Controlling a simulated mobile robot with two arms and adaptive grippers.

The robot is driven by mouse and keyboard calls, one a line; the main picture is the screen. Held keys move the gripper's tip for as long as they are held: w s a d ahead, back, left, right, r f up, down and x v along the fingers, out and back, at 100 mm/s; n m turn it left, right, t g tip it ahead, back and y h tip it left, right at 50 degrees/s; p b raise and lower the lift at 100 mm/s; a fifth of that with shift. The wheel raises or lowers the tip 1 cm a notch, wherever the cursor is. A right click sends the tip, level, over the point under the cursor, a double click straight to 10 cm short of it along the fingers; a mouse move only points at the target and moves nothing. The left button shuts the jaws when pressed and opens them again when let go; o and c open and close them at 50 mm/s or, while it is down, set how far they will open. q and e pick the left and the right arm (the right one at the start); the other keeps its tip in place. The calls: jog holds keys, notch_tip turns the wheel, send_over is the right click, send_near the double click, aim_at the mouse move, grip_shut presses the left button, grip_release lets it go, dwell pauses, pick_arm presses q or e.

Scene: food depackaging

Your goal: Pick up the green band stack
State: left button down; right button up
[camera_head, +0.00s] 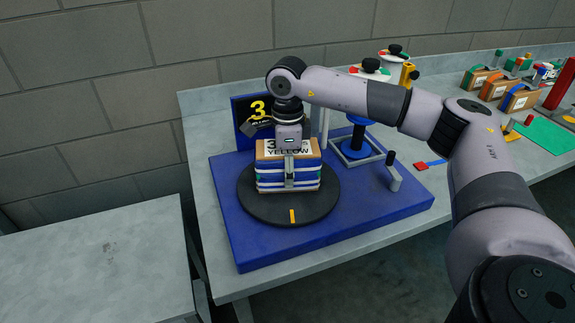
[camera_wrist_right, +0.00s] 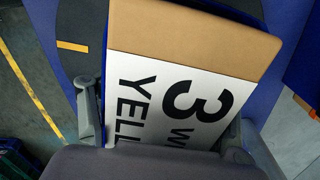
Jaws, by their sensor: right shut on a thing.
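My right gripper (camera_head: 289,162) is shut on a stack (camera_head: 272,184) with blue and white layers and a card on top reading "3" and "YELLOW". One finger shows on its front side; the other is hidden behind it. In the right wrist view, the fingers of the gripper (camera_wrist_right: 163,125) flank the stack (camera_wrist_right: 190,45). The stack is on or just over a black round plate (camera_head: 318,213) on a blue base (camera_head: 390,212). A small brown box with a green band (camera_head: 473,80) stands at the far right, apart from my gripper. My left gripper is not in view.
A sign with a yellow "3" (camera_head: 255,108) stands behind the stack. A post fixture (camera_head: 356,140) and a small lever (camera_head: 393,172) are to its right. More boxes, one with a blue band (camera_head: 519,98), and a green mat (camera_head: 545,136) lie further right. The left table (camera_head: 95,262) is clear.

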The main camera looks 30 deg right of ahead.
jog(key=c, duration=0.5)
jog(key=shift+r, duration=0.1)
jog(key=shift+c, duration=0.2)
